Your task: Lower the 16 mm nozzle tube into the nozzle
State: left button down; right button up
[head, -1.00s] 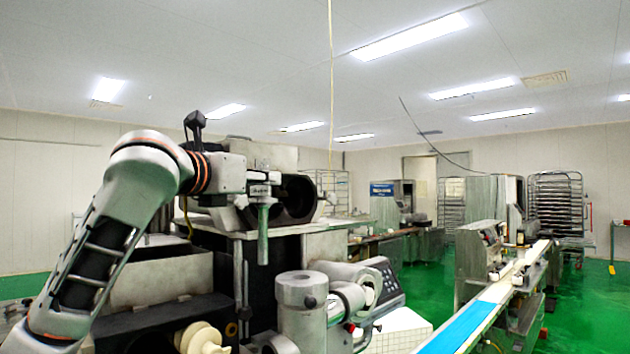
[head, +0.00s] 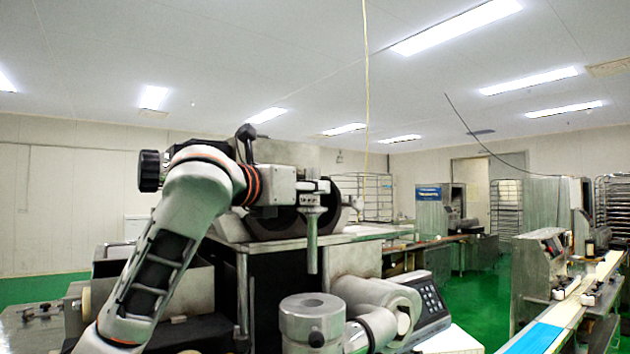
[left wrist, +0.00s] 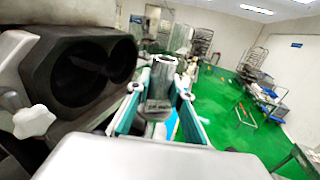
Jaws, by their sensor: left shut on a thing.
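The 16 mm nozzle tube (head: 312,245) is a thin grey metal tube, hanging upright below my left gripper (head: 313,192). The gripper is shut around its upper part. In the left wrist view the tube (left wrist: 163,78) stands between the two teal-edged fingers. The nozzle (head: 313,322) appears as a thick grey cylinder with a hole in its top face, at the bottom of the head view. The tube's lower end is above the nozzle's top, roughly in line with the hole in the picture, with a gap between. Exact depth alignment cannot be told. My right gripper is not in view.
The encrusting machine's dark twin openings (left wrist: 78,75) are close to the left of my gripper in the wrist view. A keypad panel (head: 430,300) is right of the nozzle. A conveyor with a blue belt (head: 535,340) stands farther right, with green floor between.

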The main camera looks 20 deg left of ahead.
aim_at(306, 204)
pick_arm(q)
notch_tip(306, 204, down, 3)
jog(key=shift+r, duration=0.15)
jog(key=shift+w+f, duration=0.1)
jog(key=shift+f, duration=0.1)
jog(key=shift+w+d, duration=0.1)
jog(key=shift+w, duration=0.05)
jog(key=shift+s, duration=0.35)
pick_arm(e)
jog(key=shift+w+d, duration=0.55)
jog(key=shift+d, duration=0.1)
pick_arm(q)
jog(key=shift+s+r, duration=0.1)
jog(key=shift+r, duration=0.05)
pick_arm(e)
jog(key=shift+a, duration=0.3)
pick_arm(q)
jog(key=shift+f, duration=0.2)
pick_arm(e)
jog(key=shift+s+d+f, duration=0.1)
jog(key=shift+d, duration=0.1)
